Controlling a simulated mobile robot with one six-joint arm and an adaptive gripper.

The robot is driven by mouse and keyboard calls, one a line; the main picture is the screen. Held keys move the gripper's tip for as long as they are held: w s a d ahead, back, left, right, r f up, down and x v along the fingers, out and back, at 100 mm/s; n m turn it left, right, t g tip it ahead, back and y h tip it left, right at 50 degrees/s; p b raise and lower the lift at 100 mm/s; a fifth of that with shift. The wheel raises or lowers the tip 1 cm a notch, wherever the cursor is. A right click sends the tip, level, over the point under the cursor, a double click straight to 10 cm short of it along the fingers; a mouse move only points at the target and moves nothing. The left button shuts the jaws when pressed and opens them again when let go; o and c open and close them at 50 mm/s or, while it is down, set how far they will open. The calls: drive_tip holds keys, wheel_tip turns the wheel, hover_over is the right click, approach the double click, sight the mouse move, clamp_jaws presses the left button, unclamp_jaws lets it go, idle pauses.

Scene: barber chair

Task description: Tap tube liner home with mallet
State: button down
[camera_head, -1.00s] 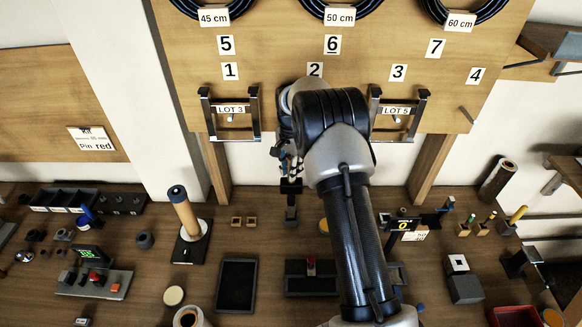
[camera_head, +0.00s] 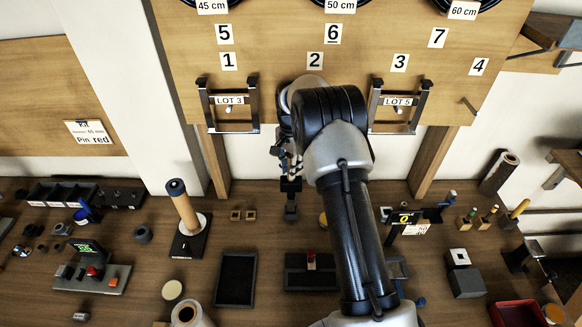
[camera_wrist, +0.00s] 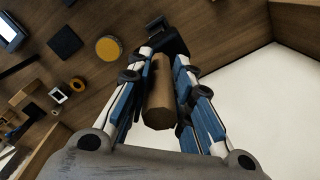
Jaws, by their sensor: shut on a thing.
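My gripper (camera_head: 290,165) hangs in front of the board, partly hidden by my arm. In the wrist view my gripper (camera_wrist: 163,60) is shut on a wooden handle (camera_wrist: 158,95), with a dark block, seemingly the mallet head (camera_wrist: 168,38), beyond the fingertips. In the head view dark parts (camera_head: 291,211) hang below the gripper; their exact shape is unclear. A tan tube (camera_head: 186,212) with a dark top end (camera_head: 176,187) stands on a black base with a white disc at the left, apart from the gripper. Whether the dark end is the liner I cannot tell.
LOT 3 (camera_head: 229,112) and LOT 5 (camera_head: 398,112) brackets stick out from the board. A black tray (camera_head: 236,279), a dark block with a red piece (camera_head: 311,261) and a yellow disc (camera_wrist: 109,48) are on the bench.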

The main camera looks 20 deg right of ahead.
drive_tip(key=shift+f, duration=0.15)
drive_tip(key=shift+f+b, duration=0.6)
drive_tip(key=shift+f, duration=0.3)
drive_tip(key=shift+r, duration=0.15)
drive_tip(key=shift+r+p, duration=1.85)
drive_tip(key=shift+r, duration=1.1)
